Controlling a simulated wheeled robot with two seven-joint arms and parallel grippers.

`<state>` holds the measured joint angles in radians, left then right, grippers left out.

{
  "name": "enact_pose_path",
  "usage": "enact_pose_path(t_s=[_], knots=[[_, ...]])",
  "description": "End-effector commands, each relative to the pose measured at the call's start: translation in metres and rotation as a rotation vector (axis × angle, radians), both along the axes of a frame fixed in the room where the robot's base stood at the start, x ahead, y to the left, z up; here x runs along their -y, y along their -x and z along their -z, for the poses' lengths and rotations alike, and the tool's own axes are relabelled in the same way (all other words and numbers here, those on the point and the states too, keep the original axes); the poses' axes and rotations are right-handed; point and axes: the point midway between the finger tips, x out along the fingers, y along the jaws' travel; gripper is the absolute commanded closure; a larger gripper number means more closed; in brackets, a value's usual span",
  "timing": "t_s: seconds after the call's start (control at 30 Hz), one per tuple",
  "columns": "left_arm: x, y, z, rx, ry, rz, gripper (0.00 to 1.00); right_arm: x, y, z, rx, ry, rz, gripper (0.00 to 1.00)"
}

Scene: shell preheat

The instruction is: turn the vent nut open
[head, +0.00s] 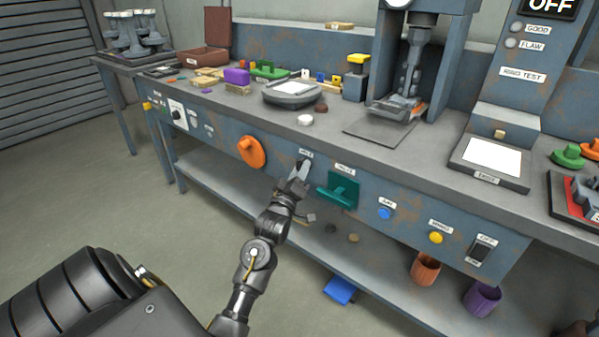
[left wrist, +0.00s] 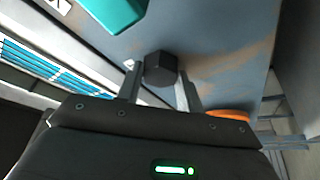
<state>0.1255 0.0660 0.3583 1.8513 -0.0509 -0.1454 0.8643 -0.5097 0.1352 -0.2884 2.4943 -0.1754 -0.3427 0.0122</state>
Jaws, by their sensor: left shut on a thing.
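The vent nut (left wrist: 160,68) is a dark hexagonal nut on the bench's blue-grey front panel. In the left wrist view it sits between the two fingers of my left gripper (left wrist: 160,86), one finger on each side. In the head view my left gripper (head: 300,172) reaches up to the panel just below a small white label, and its fingers hide most of the nut. The left gripper is shut on the nut. How far the nut is turned cannot be told. My right gripper is not seen.
An orange knob (head: 251,152) is left of my left gripper and a teal handle (head: 340,191) is close on its right. Blue (head: 384,213) and yellow (head: 436,238) buttons lie farther right. A lower shelf (head: 232,192) runs beneath the panel. Open floor lies at left.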

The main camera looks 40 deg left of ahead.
Motion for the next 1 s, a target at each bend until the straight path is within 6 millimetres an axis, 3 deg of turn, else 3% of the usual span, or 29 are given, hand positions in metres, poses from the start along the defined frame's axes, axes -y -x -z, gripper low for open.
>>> enact_pose_path(t_s=[0.47,1.0], knots=[[-0.001,0.000,0.001,-0.005,-0.135,0.000,0.86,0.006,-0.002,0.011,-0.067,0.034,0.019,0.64],[-0.005,0.000,0.002,-0.017,-0.628,0.002,0.86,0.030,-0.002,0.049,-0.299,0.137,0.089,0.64]])
